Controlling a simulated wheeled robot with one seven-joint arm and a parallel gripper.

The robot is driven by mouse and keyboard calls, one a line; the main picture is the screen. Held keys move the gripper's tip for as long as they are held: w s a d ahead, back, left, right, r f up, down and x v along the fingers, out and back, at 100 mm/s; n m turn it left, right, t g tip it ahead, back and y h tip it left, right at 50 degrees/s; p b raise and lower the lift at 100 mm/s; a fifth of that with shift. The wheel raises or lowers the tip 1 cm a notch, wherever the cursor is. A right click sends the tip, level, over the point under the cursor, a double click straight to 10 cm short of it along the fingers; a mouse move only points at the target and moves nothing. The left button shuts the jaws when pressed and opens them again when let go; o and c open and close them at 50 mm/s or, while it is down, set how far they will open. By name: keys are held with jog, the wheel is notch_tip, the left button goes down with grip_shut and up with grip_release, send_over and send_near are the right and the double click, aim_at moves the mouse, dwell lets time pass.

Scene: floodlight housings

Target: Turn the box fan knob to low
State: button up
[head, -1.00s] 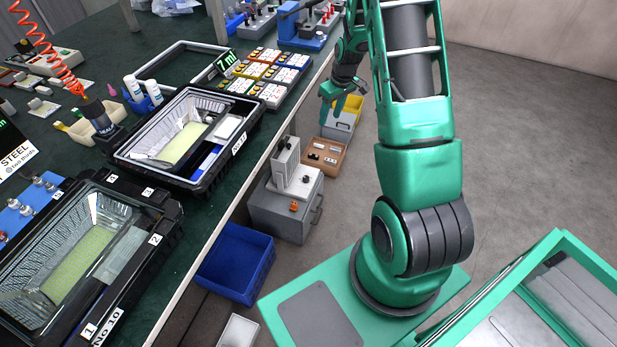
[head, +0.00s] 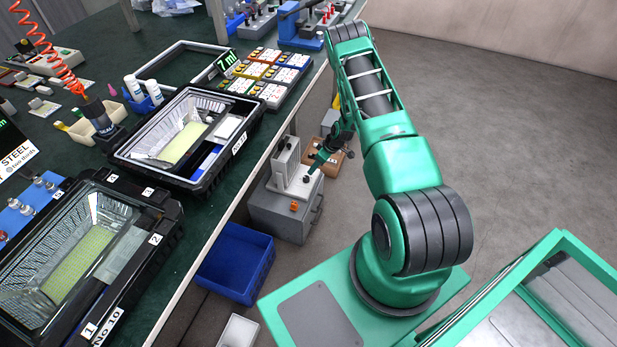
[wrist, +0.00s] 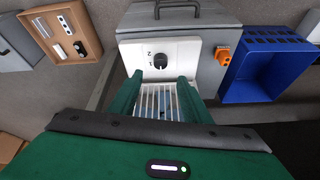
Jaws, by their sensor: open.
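The box fan (head: 284,178) is a pale unit with an upright grille and a white base, standing on a grey metal box beside the bench. In the wrist view, its white panel (wrist: 190,55) carries a round black knob (wrist: 160,60) with small marks at its left, including 1 and 2. The exact knob setting is too small to read. My gripper (wrist: 160,86) is open and empty, its green fingers either side of the grille in the picture, with the knob just beyond the fingertips. In the head view, my gripper (head: 314,168) is close to the knob side.
An orange part (wrist: 222,56) sits on the grey box (head: 275,215). A blue bin (wrist: 270,70) stands beside it. A brown tray (wrist: 62,33) with small switches lies on the other side. The bench edge (head: 235,190) runs close to the fan.

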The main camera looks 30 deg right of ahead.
aim_at(307, 177)
jog(key=x, duration=1)
jog(key=shift+c, duration=0.6)
jog(key=c, duration=0.9)
jog(key=shift+w+d, duration=0.1)
jog(key=shift+d, duration=0.15)
jog(key=shift+a, duration=0.15)
